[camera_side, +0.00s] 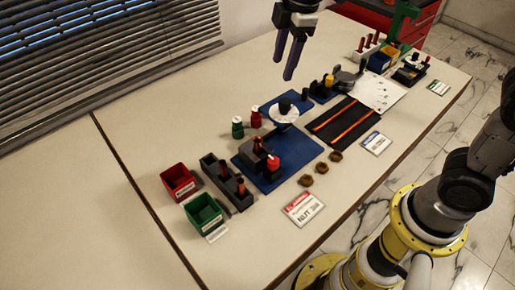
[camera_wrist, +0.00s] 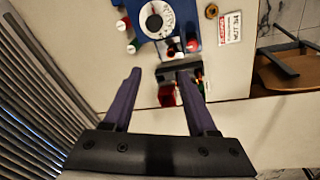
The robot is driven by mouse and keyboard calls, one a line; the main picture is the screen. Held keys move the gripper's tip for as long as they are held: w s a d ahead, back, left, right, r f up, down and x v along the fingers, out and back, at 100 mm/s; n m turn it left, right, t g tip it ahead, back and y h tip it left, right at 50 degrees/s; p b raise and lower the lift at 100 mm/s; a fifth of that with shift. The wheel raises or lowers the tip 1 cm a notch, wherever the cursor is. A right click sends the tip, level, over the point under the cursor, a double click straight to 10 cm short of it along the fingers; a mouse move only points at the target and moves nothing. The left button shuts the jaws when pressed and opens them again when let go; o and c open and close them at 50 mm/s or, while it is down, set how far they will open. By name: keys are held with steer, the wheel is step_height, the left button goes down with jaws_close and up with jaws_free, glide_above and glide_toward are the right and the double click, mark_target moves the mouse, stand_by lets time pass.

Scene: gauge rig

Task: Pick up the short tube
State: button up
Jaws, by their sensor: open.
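Two copper-orange tubes lie side by side on a black tray (camera_side: 328,117) at the middle of the table in the side view. The left tube (camera_side: 334,114) and the right tube (camera_side: 354,128) look close in length, so I cannot tell which is the short one. My gripper (camera_side: 284,68) hangs high above the table, to the upper left of the tray in that view. Its two purple fingers are apart with nothing between them. In the wrist view, my gripper (camera_wrist: 160,74) is open and the tubes do not show.
A blue base (camera_side: 306,161) with a white dial (camera_side: 284,114) stands left of the tray. Red (camera_side: 178,181) and green (camera_side: 203,212) bins, a dark holder (camera_side: 226,183) with copper pegs, and brass nuts (camera_side: 321,167) are nearer. A white plate (camera_side: 375,92) lies beyond. Bare table is at left.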

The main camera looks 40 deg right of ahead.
steer(key=w+a+f+n+g, duration=0.1)
steer(key=w+a+f+g, duration=0.15)
steer(key=a+f, duration=0.4)
glide_above(257, 140)
step_height(257, 140, down, 10)
steer(key=shift+w, duration=0.15)
steer(key=shift+f, duration=3.25)
steer(key=shift+c, duration=0.3)
jaws_close()
